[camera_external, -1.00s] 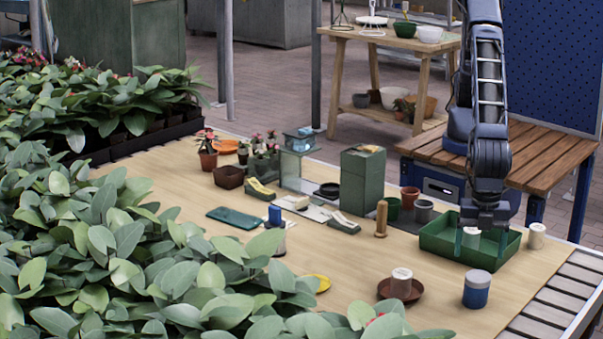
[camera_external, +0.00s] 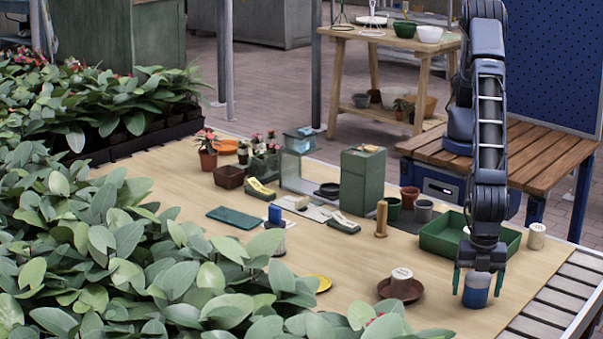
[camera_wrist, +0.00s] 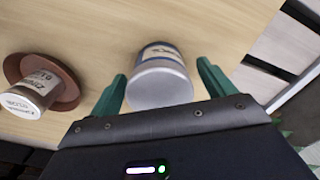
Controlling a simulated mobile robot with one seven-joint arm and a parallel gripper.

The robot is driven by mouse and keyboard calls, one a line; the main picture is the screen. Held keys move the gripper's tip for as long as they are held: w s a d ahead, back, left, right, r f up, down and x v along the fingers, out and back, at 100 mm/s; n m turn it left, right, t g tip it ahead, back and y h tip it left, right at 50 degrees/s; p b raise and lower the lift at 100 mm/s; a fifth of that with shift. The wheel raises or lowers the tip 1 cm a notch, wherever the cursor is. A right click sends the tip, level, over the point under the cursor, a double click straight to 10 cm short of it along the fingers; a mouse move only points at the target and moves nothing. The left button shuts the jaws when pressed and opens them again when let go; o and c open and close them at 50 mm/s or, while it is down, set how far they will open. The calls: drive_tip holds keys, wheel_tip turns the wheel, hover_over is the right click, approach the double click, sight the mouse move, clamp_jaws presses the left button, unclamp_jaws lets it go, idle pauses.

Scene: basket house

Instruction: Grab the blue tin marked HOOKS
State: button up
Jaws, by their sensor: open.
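A blue tin with a pale band (camera_external: 477,291) stands upright near the front right of the table. In the wrist view the tin (camera_wrist: 161,76) shows its grey end and part of a label too small to read. My gripper (camera_external: 479,287) is directly over the tin, pointing down, with one green finger on each side of it. In the wrist view my gripper (camera_wrist: 165,85) is open, and a gap shows between the tin and the right finger. Whether the left finger touches the tin is hard to tell.
A white labelled tin (camera_external: 401,281) stands on a brown saucer (camera_external: 384,289) to the left; the tin (camera_wrist: 32,95) also shows in the wrist view. A green tray (camera_external: 440,244) is behind my gripper, and another pale tin (camera_external: 537,236) stands right of it. Slats edge the table's right side.

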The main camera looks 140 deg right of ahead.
drive_tip(key=shift+f, duration=0.65)
drive_tip(key=c, duration=1.1)
drive_tip(key=shift+c, duration=0.2)
